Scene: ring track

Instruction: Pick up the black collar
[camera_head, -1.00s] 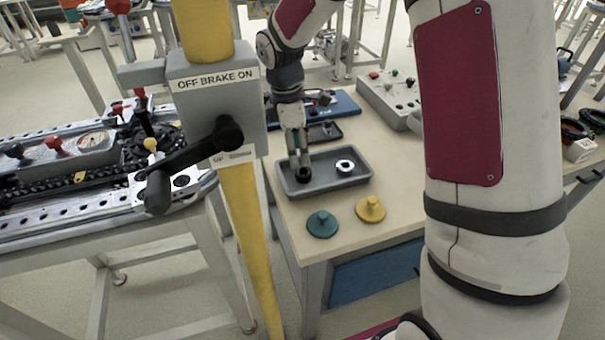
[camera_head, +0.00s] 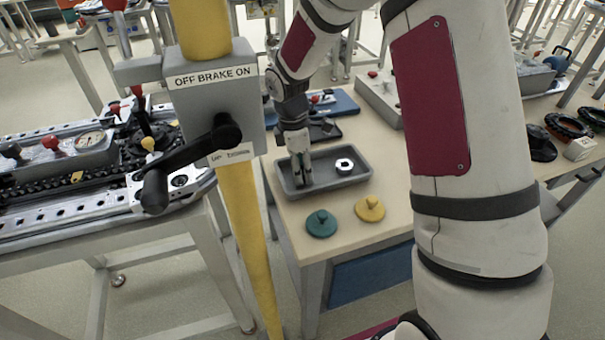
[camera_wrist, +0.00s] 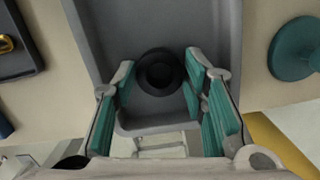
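The black collar (camera_wrist: 160,72) is a dark ring lying in the grey tray (camera_wrist: 228,50). In the wrist view it sits between the two teal-padded fingers of my gripper (camera_wrist: 158,88), which are open. A narrow gap shows on each side of the collar, wider on the left. In the head view my gripper (camera_head: 303,184) points down into the left part of the tray (camera_head: 345,182), and the fingers hide the collar there.
A white ring (camera_head: 344,165) lies in the tray's right part. A teal knobbed disc (camera_head: 321,224) and a yellow one (camera_head: 370,209) are in front of the tray. A yellow post (camera_head: 245,220) with a grey brake box (camera_head: 205,95) stands left of the table.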

